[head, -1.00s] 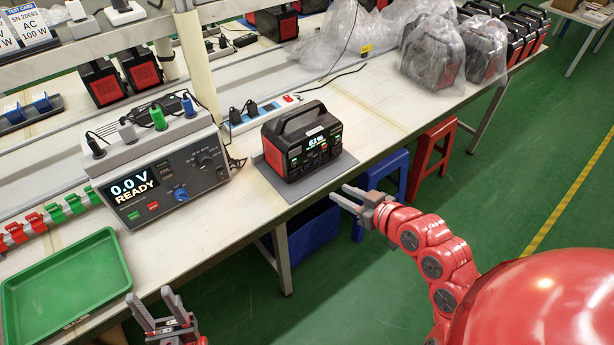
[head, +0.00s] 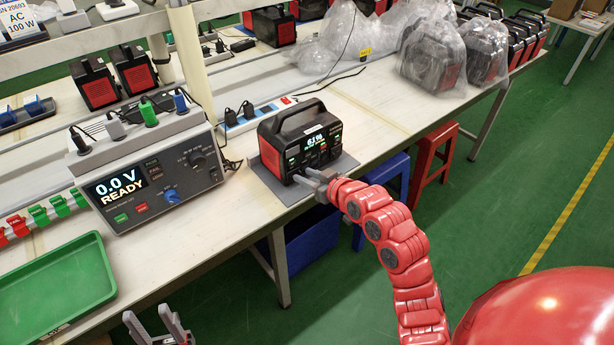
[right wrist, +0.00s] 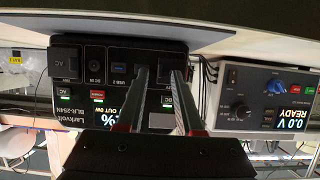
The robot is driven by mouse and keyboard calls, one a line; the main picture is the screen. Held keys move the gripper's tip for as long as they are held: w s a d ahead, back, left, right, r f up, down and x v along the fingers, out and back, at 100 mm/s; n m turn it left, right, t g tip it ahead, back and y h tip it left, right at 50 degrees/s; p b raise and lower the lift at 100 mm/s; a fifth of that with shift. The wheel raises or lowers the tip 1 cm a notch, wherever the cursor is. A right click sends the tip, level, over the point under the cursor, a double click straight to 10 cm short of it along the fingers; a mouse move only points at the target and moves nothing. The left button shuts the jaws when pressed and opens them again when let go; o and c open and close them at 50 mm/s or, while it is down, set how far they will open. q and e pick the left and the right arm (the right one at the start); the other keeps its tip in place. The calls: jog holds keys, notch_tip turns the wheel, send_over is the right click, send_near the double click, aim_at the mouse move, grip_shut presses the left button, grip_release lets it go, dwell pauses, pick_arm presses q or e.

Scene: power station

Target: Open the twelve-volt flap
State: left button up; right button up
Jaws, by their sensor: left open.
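The power station (head: 300,140) is a black and red box with a top handle, standing on a grey mat; its lit display faces me. In the right wrist view its front panel (right wrist: 110,85) appears upside down. A dark square cover, seemingly the twelve-volt flap (right wrist: 164,74), lies by the fingertips above a DC button; its label is unreadable and the fingers partly hide it. My right gripper (head: 304,177) is at the lower front of the station, fingers apart; contact with the flap cannot be told. My left gripper (head: 153,322) is open and empty, low before the table.
A tester (head: 150,170) reading 0.0 V READY stands left of the station. A green tray (head: 60,290) lies at the table's front left. A power strip (head: 255,118) runs behind the station. Bagged stations (head: 432,55) stand further back right. Stools are under the table.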

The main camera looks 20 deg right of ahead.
jog(key=shift+w, duration=0.1)
grip_shut()
jog(key=shift+f, duration=0.1)
dwell(1.3)
